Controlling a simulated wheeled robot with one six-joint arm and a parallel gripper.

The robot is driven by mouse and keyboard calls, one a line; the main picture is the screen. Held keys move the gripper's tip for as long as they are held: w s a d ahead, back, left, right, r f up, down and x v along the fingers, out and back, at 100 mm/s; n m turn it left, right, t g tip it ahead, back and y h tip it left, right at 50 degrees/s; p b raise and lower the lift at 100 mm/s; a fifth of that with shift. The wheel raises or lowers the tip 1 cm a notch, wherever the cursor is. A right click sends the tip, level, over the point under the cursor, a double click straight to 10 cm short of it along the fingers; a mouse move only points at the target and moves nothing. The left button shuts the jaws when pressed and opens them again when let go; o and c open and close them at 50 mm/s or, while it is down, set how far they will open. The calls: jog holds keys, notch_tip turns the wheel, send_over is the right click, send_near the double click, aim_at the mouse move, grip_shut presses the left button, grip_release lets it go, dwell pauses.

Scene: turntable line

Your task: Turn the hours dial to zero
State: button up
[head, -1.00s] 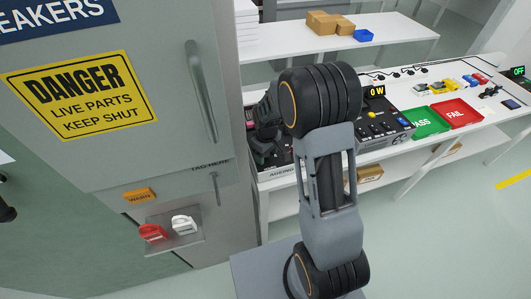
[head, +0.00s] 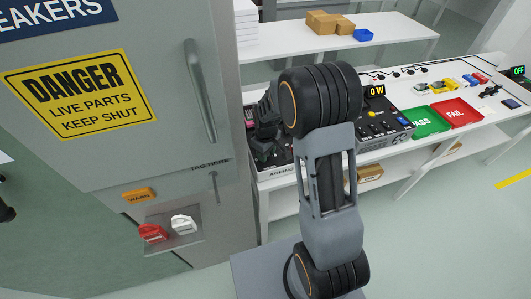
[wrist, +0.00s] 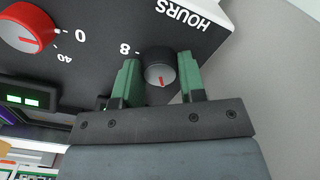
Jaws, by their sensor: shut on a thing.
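The hours dial (wrist: 160,66), a dark knob with a grey face and a short red mark, sits on a dark panel in the wrist view. The red mark points down in the picture, toward my gripper's palm. The upside-down word HOURS (wrist: 184,14) and an 8 (wrist: 125,48) are printed near it. My gripper (wrist: 159,58) has one green finger on each side of the dial and is shut on it. In the head view my arm hides the dial and most of the panel.
A red dial (wrist: 27,28) with 0 and 40 marks is on the same panel to the left. A lit green display (wrist: 32,101) is below it. In the head view a grey cabinet (head: 150,60) stands close on the left; green PASS (head: 425,122) and red FAIL (head: 457,112) trays lie on the bench.

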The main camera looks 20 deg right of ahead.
jog(key=n+b, duration=0.1)
jog(key=n, duration=0.4)
jog(key=shift+n+b, duration=0.3)
jog(key=shift+n, duration=0.1)
jog(key=n+b, duration=0.1)
jog(key=n, duration=0.4)
jog(key=shift+n, duration=0.4)
jog(key=o, duration=0.9)
jog(key=shift+r, duration=0.15)
notch_tip(320, 180, up, 14)
jog(key=shift+f, duration=0.2)
dwell(0.4)
